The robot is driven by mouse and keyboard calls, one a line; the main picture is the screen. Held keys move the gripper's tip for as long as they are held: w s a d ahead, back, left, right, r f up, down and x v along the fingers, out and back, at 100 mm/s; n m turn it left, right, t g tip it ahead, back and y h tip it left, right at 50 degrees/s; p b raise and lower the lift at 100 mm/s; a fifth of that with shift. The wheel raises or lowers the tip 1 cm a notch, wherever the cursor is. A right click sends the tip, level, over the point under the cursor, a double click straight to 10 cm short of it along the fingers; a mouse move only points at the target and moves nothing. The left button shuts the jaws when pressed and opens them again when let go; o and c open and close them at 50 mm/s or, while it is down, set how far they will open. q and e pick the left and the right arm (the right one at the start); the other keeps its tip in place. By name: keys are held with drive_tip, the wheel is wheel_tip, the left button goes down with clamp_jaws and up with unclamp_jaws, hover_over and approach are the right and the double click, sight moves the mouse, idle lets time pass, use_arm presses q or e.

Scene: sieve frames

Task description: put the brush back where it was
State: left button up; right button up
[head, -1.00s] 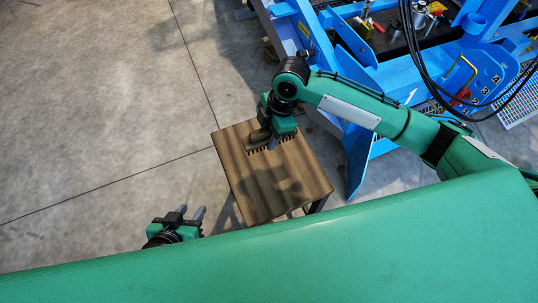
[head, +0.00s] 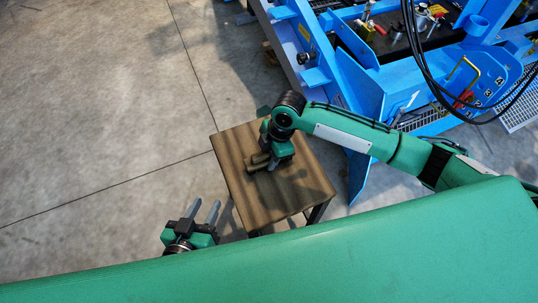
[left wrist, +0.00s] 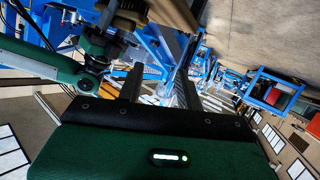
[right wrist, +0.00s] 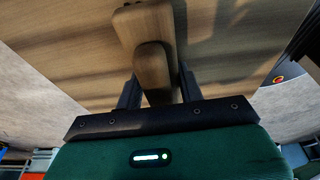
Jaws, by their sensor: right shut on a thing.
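The brush (head: 258,159), a brown wooden block with a rounded handle, is at the wooden table (head: 285,196) near its far middle. In the right wrist view the brush (right wrist: 143,20) lies between the fingers of my right gripper (right wrist: 159,78), which are shut on its handle. In the head view my right gripper (head: 272,165) points down over the tabletop. The bristles are hidden, and I cannot tell whether the brush touches the wood. My left gripper (head: 206,204) is open and empty, left of the table's near end; its spread fingers also show in the left wrist view (left wrist: 157,76).
A large blue machine frame (head: 345,100) stands behind and right of the table, with its blue plate (head: 360,175) close to the table's right side. Black cables (head: 415,60) hang at the upper right. The concrete floor (head: 90,110) on the left is clear.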

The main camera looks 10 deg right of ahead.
drive_tip(key=o, duration=1)
drive_tip(key=shift+f, duration=0.1)
drive_tip(key=shift+o, duration=0.2)
drive_tip(key=shift+w+r, duration=0.1)
drive_tip(key=shift+r, duration=0.35)
drive_tip(key=p+v, duration=0.3)
drive_tip(key=v, duration=0.8)
drive_tip(key=s+a+f+m+t+y, duration=0.4)
drive_tip(key=s+a+m+t, duration=0.1)
drive_tip(key=s+a+m, duration=0.4)
use_arm(q)
drive_tip(key=a+g, duration=0.1)
drive_tip(key=a+g+y, duration=0.1)
drive_tip(key=a, duration=0.1)
drive_tip(key=s+a+g+y, duration=0.1)
drive_tip(key=a, duration=0.1)
drive_tip(key=shift+f+g, duration=0.35)
drive_tip(key=shift+g, duration=0.05)
use_arm(e)
drive_tip(key=s+d+m+t+h, duration=0.3)
drive_tip(key=s+d+m, duration=0.4)
drive_tip(key=d, duration=0.3)
drive_tip(key=shift+s+f+m+t+h, duration=0.3)
drive_tip(key=shift+m+t, duration=0.4)
drive_tip(key=shift+t, duration=0.1)
